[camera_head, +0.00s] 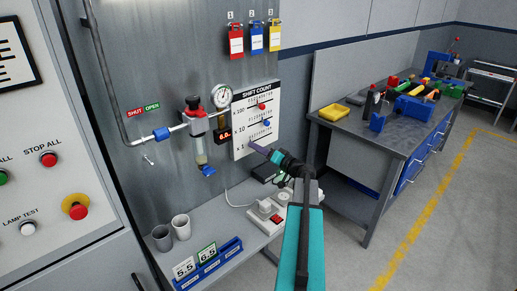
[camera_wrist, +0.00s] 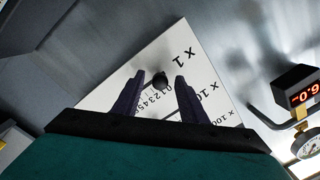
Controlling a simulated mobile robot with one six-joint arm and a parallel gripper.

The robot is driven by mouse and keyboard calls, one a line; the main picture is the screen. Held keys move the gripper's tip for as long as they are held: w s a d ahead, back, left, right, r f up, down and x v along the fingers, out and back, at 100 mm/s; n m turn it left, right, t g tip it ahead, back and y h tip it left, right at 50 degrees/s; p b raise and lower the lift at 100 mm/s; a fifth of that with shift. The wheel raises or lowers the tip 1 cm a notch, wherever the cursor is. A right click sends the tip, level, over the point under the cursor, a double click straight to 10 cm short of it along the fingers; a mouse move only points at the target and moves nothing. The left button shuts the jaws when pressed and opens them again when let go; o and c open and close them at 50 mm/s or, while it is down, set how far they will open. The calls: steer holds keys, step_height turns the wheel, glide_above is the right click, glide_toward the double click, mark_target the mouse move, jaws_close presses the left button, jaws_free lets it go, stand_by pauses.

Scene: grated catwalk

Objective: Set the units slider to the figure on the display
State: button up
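The white SHIFT COUNT board (camera_head: 240,146) hangs on the metal panel, with rows marked x100, x10 and x1. Its upper rows carry a red knob (camera_head: 262,106) and a blue knob (camera_head: 266,123). My gripper (camera_head: 253,147) is at the bottom row and hides the units slider in the head view. The knob's exact figure cannot be read. The small red-digit display (camera_head: 224,136) also shows upside down in the wrist view (camera_wrist: 304,93); its figure is unclear.
A pressure gauge (camera_head: 221,96) and a valve pipe assembly (camera_head: 195,122) stand left of the board. Below is a shelf (camera_head: 215,229) with cups, number cards and a power strip (camera_head: 268,215). A workbench (camera_head: 395,140) with tools stands at right.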

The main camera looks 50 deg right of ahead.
jaws_close()
steer(key=shift+w, duration=0.1)
